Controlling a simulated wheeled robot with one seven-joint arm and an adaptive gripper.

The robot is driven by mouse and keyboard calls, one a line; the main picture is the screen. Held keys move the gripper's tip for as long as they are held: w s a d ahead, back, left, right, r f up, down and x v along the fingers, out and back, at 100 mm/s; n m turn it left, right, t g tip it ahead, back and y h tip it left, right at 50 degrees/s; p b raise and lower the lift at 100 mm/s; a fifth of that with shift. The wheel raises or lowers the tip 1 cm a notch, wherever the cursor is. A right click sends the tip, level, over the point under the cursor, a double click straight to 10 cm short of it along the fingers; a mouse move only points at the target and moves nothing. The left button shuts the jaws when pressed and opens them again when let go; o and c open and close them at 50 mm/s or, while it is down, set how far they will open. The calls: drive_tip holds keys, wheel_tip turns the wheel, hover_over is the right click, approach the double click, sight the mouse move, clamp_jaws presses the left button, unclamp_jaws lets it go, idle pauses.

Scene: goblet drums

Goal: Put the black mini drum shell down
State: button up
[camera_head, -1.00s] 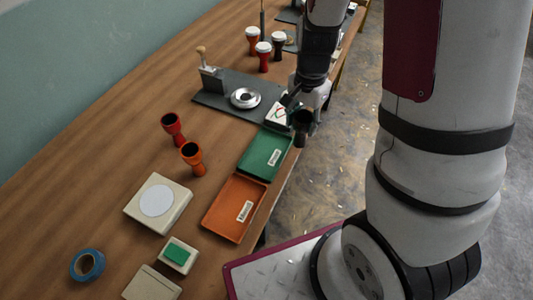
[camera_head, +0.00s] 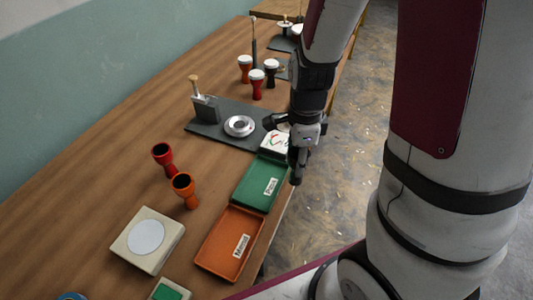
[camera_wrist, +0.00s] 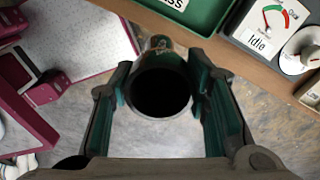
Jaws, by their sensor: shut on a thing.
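The black mini drum shell (camera_wrist: 160,94) is between the two fingers of my gripper (camera_wrist: 162,100) in the wrist view. Its dark open mouth faces the wrist camera, and its narrower part extends toward the top of the picture. In the head view my gripper (camera_head: 298,166) hangs at the table's right edge, just right of the green tray; the shell cannot be clearly told from the dark fingers there. The green tray (camera_head: 247,196) lies on the table and looks empty, with a white label. Part of it shows at the top of the wrist view (camera_wrist: 207,22).
An orange tray (camera_head: 218,262) adjoins the green one. Red (camera_head: 164,158) and orange (camera_head: 184,190) shells stand to the left. A grey test board (camera_head: 215,131) with a silver disc and a dial box (camera_head: 274,144) lies behind. White-topped drums (camera_head: 257,86) stand farther back. Floor shows right of the table edge.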

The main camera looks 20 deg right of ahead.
drive_tip(key=shift+w+a+f, duration=0.75)
drive_tip(key=shift+w, duration=0.6)
drive_tip(key=shift+w+a+f, duration=0.7)
drive_tip(key=shift+w+a, duration=0.1)
drive_tip(key=shift+w, duration=0.55)
drive_tip(key=shift+w+a+f, duration=0.75)
drive_tip(key=shift+w, duration=0.6)
drive_tip(key=shift+f, duration=0.2)
drive_tip(key=o, duration=1.2)
drive_tip(key=shift+o, duration=0.4)
drive_tip(key=shift+r, duration=0.1)
